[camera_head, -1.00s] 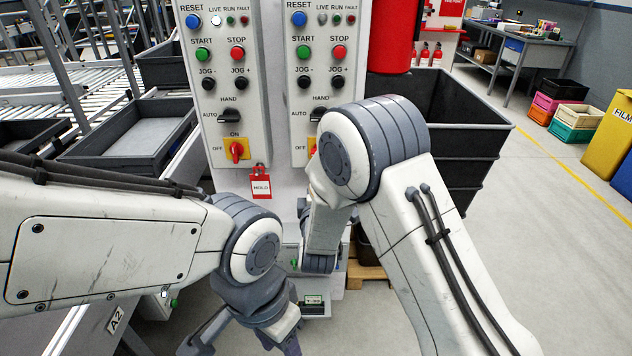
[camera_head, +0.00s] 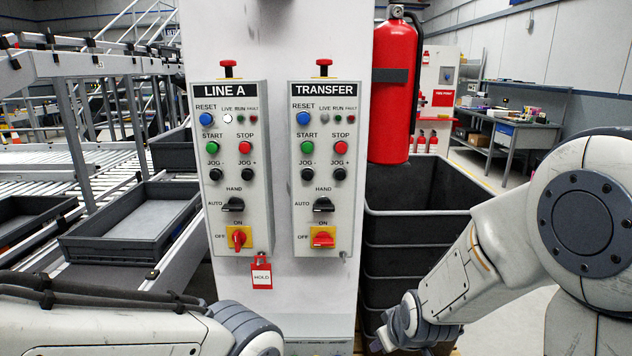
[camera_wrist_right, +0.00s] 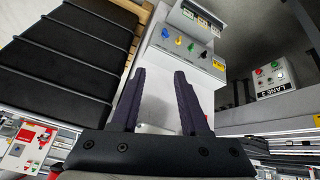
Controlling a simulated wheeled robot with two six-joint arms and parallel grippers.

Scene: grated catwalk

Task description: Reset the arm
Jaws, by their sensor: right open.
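My right gripper (camera_wrist_right: 160,82) is open and empty in the right wrist view. The LINE A panel (camera_head: 262,180) and TRANSFER panel (camera_head: 296,232) stand ahead, each with a blue reset button.
A red HOLD tag (camera_head: 262,274) hangs under LINE A. A red extinguisher (camera_head: 392,125) hangs right of the panels above black stacked bins (camera_head: 420,225). A grey tray (camera_head: 130,245) lies on the left rollers. A LANE 3 box (camera_wrist_right: 272,80) shows in the wrist view.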

